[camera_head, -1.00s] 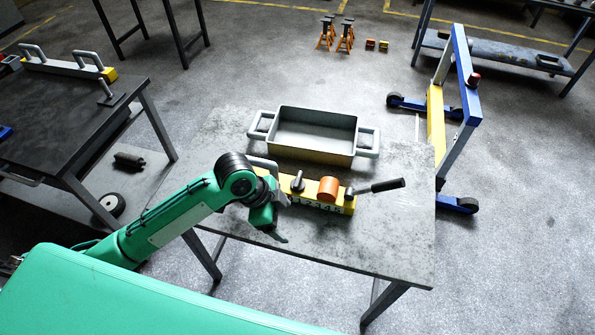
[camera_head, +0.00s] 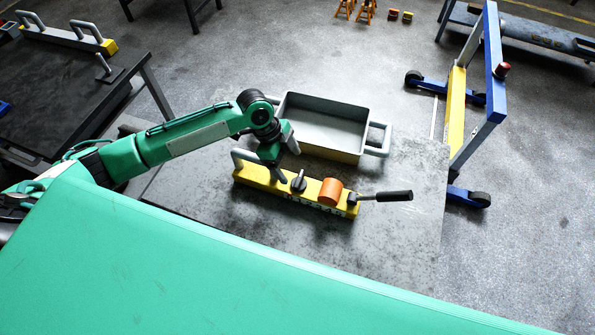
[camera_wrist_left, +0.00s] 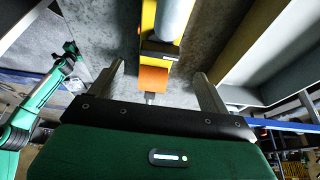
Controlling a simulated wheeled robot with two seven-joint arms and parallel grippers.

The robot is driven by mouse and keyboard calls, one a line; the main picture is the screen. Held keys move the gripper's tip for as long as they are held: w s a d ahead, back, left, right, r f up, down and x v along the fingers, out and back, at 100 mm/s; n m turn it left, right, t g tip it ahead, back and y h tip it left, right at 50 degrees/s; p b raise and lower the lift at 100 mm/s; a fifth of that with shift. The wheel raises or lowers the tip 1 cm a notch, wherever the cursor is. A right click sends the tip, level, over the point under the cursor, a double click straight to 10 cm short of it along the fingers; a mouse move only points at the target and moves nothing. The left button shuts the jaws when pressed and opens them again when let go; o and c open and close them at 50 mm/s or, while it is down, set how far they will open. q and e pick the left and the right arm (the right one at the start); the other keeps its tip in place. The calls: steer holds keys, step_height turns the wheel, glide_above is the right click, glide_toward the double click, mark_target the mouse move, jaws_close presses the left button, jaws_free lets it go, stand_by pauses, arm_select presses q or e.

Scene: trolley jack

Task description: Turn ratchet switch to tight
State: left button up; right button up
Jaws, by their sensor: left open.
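A yellow bar (camera_head: 250,176) lies on the grey table, carrying a black pointer knob (camera_head: 299,181), an orange cylinder (camera_head: 331,191) and a grey ratchet head with a black-handled lever (camera_head: 392,196) at its right end. Any switch on the ratchet head is too small to make out. My left gripper (camera_head: 284,160) is above the bar, just left of the knob. In the left wrist view its fingers are wide apart and empty, with the black knob (camera_wrist_left: 160,49) and orange cylinder (camera_wrist_left: 153,77) seen between them. A green arm, seemingly my right, shows at that view's left; its jaws are unclear.
A grey tray (camera_head: 325,151) with side handles stands just behind the bar. The table (camera_head: 390,240) is bare in front and right. A blue and yellow frame (camera_head: 490,85) stands beyond the right edge. A dark bench (camera_head: 60,90) stands at the left.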

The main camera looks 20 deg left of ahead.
mark_target(298, 178)
arm_select(q)
steer(key=p+x, duration=0.1)
steer(key=x, duration=0.4)
steer(key=shift+d+f, duration=0.15)
steer(key=shift+f, duration=0.15)
steer(key=shift+d+f, duration=0.1)
steer(key=shift+f, duration=0.25)
steer(key=shift+f+p, duration=0.2)
steer(key=shift+p, duration=0.1)
steer(key=shift+d, duration=0.1)
steer(key=c, duration=1)
arm_select(e)
steer(key=w+r, duration=0.2)
steer(key=shift+w, duration=0.35)
